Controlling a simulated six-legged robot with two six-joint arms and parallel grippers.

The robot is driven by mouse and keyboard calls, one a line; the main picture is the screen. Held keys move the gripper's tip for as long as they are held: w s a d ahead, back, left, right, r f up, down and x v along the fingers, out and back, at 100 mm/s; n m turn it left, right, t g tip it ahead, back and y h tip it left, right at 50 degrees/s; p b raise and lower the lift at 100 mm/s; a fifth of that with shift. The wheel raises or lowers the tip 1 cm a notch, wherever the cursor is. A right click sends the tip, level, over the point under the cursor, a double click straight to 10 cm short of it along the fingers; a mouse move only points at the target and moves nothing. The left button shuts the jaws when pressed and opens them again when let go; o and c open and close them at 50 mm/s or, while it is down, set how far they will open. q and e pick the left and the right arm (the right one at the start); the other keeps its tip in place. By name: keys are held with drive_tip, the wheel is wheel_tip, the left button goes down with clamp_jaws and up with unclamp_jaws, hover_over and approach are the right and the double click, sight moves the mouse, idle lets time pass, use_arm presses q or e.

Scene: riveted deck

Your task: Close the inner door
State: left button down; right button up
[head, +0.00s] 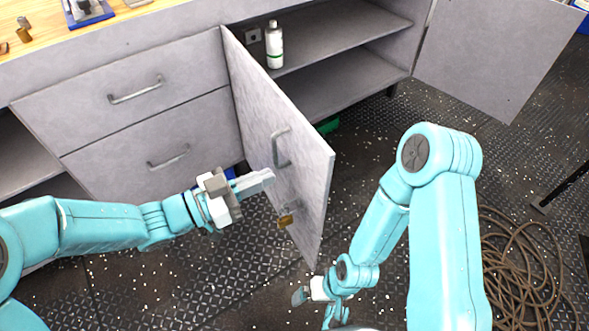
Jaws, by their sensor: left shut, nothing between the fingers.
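The inner door (262,107) is a grey panel that stands open, swung out from the cabinet beside the drawers. Its outer face shows a bar handle (281,148) and, lower down, a latch with a brass padlock (285,220). My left gripper (268,177) is shut and empty. Its fingertips overlap the door's outer face just below the handle; I cannot tell whether they touch it. My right gripper (312,294) is low, below the door's bottom corner, partly hidden by its own arm, so its fingers are unclear.
A second door (497,50) stands open at the right. A white bottle (274,46) stands on the upper part of the open cabinet (345,75). Drawers (150,140) are left of the inner door. Coiled cable (520,265) lies on the deck at the right.

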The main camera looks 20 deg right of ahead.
sight(308, 160)
use_arm(q)
drive_tip(key=b+x, duration=0.1)
drive_tip(key=x, duration=0.5)
drive_tip(key=shift+d+f+b, duration=0.1)
drive_tip(key=shift+f+b, duration=0.05)
drive_tip(key=shift+b, duration=0.15)
drive_tip(key=shift+w+d, duration=0.15)
drive_tip(key=shift+d, duration=0.45)
